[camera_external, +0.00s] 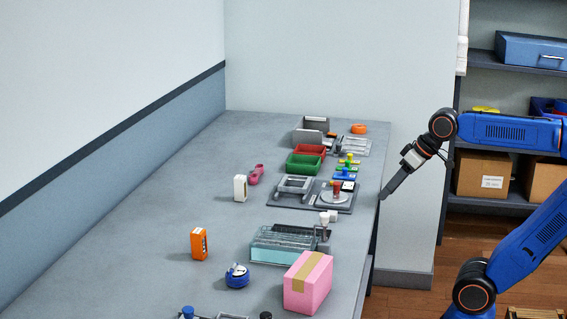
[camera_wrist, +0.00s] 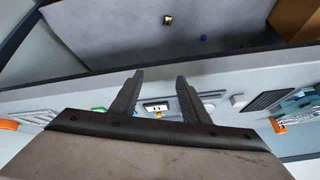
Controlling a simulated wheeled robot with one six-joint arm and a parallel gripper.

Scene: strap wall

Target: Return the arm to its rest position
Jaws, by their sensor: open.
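My gripper (camera_external: 384,196) is at the end of my blue arm, beside the right edge of the grey table (camera_external: 150,262) in the external view. Its dark fingers point down and to the left, and nothing shows between them. In the wrist view my gripper (camera_wrist: 160,82) shows two dark fingers spread apart. Small things on the tabletop show past the fingers there. From the external view I cannot tell whether the fingertips touch the table edge.
A pink box (camera_external: 308,282), an orange device (camera_external: 199,244), green bin (camera_external: 304,163) and red bin (camera_external: 310,152) stand on the table. A scale-like tray (camera_external: 334,198) lies close to my gripper. Shelves with cardboard boxes (camera_external: 482,174) stand behind my arm. The table's left part is mostly clear.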

